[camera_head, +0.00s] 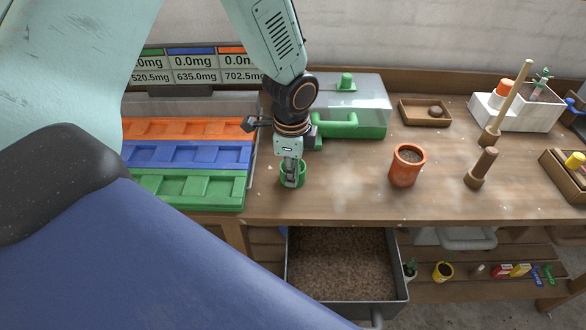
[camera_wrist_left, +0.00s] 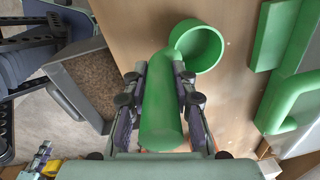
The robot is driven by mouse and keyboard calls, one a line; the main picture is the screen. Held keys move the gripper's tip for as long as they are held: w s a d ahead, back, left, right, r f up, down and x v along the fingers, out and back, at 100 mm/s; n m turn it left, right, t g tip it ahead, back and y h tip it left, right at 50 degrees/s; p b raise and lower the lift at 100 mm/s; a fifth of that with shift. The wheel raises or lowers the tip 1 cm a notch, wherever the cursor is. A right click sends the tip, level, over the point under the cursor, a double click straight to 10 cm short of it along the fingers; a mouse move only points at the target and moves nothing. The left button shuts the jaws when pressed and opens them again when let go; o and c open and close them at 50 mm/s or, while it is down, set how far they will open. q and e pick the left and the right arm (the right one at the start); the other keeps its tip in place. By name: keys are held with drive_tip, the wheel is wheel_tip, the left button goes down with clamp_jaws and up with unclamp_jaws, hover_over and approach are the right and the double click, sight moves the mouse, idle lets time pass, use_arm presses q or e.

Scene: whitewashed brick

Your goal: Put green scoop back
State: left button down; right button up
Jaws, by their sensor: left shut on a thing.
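The green scoop (camera_head: 301,175) has a round cup and a thick handle. My left gripper (camera_head: 291,172) points down over the front part of the workbench and is shut on the scoop. In the left wrist view, the handle of the green scoop (camera_wrist_left: 161,105) lies between the two fingers of my left gripper (camera_wrist_left: 161,90). Its cup is beyond the fingertips and looks empty. I cannot tell whether the scoop touches the bench. My right gripper is not in view.
Orange, blue and green trays (camera_head: 195,190) stand left of the gripper. A green-based clear box (camera_head: 365,125) is behind it, and a clay pot (camera_head: 405,170) to the right. A soil-filled drawer (camera_head: 398,290) is below the bench edge. Bench between scoop and pot is clear.

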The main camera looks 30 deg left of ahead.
use_arm(q)
drive_tip(key=c, duration=1.4)
unclamp_jaws()
drive_tip(key=shift+s+a+f, duration=0.1)
drive_tip(key=shift+a+f, duration=0.05)
drive_tip(key=shift+a, duration=0.1)
drive_tip(key=o, duration=0.3)
drive_tip(key=shift+s, duration=0.1)
drive_tip(key=shift+d, duration=0.25)
drive_tip(key=r, duration=1)
drive_tip(key=shift+s+d+r+p, duration=0.15)
drive_tip(key=shift+s+r+p, duration=0.15)
drive_tip(key=shift+r+p, duration=0.1)
drive_tip(key=shift+r, duration=0.75)
drive_tip(key=shift+s, duration=0.1)
